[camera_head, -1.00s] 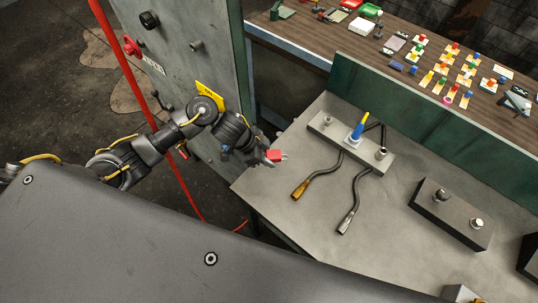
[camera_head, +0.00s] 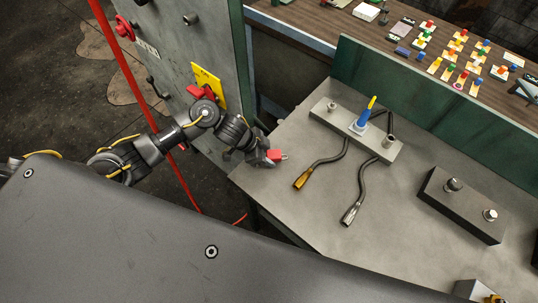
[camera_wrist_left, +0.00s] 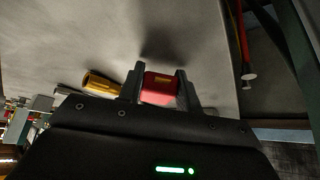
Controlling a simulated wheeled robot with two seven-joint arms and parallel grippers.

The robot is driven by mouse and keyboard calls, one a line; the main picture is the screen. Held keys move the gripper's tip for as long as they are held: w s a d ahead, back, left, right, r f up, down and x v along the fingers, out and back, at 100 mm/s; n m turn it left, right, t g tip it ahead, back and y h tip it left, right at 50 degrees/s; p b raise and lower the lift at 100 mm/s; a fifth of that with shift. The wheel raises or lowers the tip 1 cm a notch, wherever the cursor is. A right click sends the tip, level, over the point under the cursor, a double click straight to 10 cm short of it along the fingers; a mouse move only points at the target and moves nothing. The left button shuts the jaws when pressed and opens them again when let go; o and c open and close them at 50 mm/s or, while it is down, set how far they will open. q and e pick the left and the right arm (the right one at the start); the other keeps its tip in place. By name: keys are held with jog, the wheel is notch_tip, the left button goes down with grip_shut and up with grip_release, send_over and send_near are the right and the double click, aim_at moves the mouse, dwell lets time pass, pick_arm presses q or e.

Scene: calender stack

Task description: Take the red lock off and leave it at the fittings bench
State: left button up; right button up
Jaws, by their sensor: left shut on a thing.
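The red lock (camera_head: 274,155) is in the jaws of my left gripper (camera_head: 268,158), over the left corner of the grey fittings bench (camera_head: 285,220). In the left wrist view the red lock (camera_wrist_left: 159,88) sits between the two fingers of my left gripper (camera_wrist_left: 160,90), which are shut on it. Its shackle shows as a small pale bit on the right in the head view. I cannot tell whether the lock touches the bench top. My right gripper is not in view.
A plate with a blue-and-yellow handled tool (camera_head: 362,122) and two bent metal hoses (camera_head: 362,190) lies on the bench. A dark block with two knobs (camera_head: 462,204) is at right. The bench's front left is clear.

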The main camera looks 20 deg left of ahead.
pick_arm(q)
jog(key=shift+s+f, duration=0.1)
jog(key=shift+f, duration=0.2)
dwell(0.4)
